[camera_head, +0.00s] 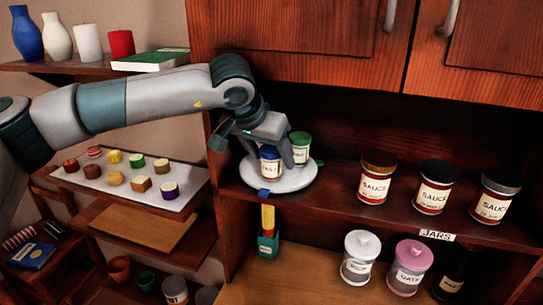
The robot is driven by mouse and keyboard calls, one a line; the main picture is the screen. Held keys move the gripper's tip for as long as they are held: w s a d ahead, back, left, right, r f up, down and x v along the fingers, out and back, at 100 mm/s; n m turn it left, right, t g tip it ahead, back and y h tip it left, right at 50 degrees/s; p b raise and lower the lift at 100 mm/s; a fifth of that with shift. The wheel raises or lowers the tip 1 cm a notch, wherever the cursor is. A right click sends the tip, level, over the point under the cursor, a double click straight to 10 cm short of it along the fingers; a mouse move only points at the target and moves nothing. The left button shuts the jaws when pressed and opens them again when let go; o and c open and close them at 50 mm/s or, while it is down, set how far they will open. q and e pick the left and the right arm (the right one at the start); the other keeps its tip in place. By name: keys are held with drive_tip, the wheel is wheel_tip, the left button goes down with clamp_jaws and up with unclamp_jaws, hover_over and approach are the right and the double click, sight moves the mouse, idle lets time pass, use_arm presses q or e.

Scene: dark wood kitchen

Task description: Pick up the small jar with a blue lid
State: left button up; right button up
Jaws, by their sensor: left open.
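The small jar with a blue lid (270,170) stands upright on a round white plate (295,183) on the shelf. It has a pale label. A similar jar with a green lid (300,147) stands just behind it to the right. My left gripper (266,154) reaches in from the upper left and is open at the blue-lidded jar, with one finger close to its right side, between the two jars. I cannot tell whether the fingers touch the jar. My right gripper is not in view.
Several sauce jars (433,187) stand to the right on the same shelf. Below are a white-lidded jar (360,262) and a pink-lidded jar (409,268). A tray of small cakes (182,203) is at the left. Cabinet doors (310,30) hang above the shelf.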

use_arm(q)
drive_tip(key=shift+w+d+f, duration=0.1)
drive_tip(key=shift+w+f, duration=0.05)
drive_tip(key=shift+f, duration=0.15)
drive_tip(key=shift+c, duration=0.5)
drive_tip(key=c, duration=1.1)
drive_tip(key=shift+r, duration=0.1)
